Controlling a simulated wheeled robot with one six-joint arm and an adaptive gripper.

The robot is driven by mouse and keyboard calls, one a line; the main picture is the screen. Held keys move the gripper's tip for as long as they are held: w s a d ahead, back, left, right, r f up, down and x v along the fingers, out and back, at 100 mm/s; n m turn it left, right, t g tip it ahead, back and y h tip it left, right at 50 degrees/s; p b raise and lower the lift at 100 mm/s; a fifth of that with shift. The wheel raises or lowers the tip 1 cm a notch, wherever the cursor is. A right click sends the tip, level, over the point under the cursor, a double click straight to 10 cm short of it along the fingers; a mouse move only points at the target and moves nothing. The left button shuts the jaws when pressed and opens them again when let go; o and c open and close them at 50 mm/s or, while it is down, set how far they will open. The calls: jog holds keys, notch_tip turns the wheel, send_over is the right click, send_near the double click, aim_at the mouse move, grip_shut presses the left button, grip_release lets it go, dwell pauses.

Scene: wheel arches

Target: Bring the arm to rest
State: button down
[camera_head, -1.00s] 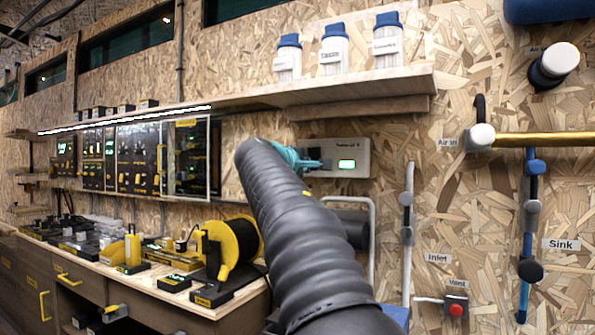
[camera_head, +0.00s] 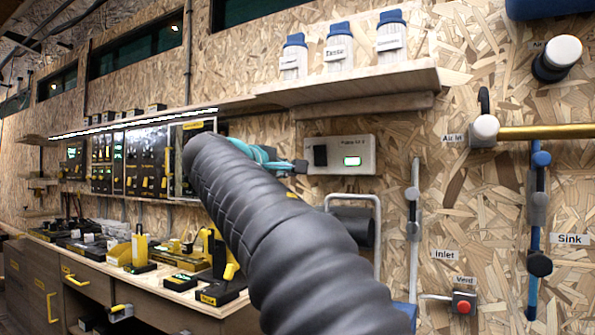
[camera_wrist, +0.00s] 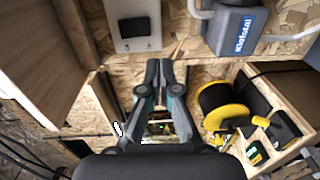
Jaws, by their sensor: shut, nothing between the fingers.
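My arm, in a black ribbed sleeve, reaches up and to the left across the middle of the head view. My gripper (camera_head: 300,167) shows past the arm's bend, with teal parts and dark fingertips, just left of a white wall box with a green display (camera_head: 340,155). In the wrist view my gripper (camera_wrist: 159,70) has its two dark fingers together, with nothing between them. The wall box (camera_wrist: 135,30) is beyond the fingertips there, slightly left. I cannot tell how far the fingertips are from it.
A shelf (camera_head: 350,85) with several blue-capped jars (camera_head: 340,50) is above the arm. A workbench (camera_head: 150,295) with devices runs along the left. A yellow spool (camera_wrist: 225,112) is right of the gripper in the wrist view. Pipes and valves (camera_head: 539,200) line the right wall.

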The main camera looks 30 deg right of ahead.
jog(key=shift+s+a, duration=0.2)
jog(key=shift+a, duration=0.05)
dwell(0.4)
jog(key=s+a+f+m+g+y, duration=0.1)
jog(key=a+f+y, duration=0.25)
jog(key=f, duration=0.85)
jog(key=s+a+f+g+y, duration=0.1)
jog(key=a+f+y, duration=0.25)
jog(key=f, duration=0.75)
jog(key=s+a+f+m+g+y+p, duration=0.1)
jog(key=s+a+f+m+y+p, duration=0.1)
jog(key=s+f, duration=0.7)
jog(key=s+a+f+m+g+y+p, duration=0.1)
jog(key=s+a+f+m+y+p, duration=0.1)
jog(key=s+f, duration=0.8)
jog(key=s+a+m+y, duration=0.1)
jog(key=s+a+y, duration=0.1)
jog(key=s, duration=0.6)
jog(key=shift+m+y, duration=0.4)
jog(key=shift+y, duration=0.3)
jog(key=shift+s, duration=0.1)
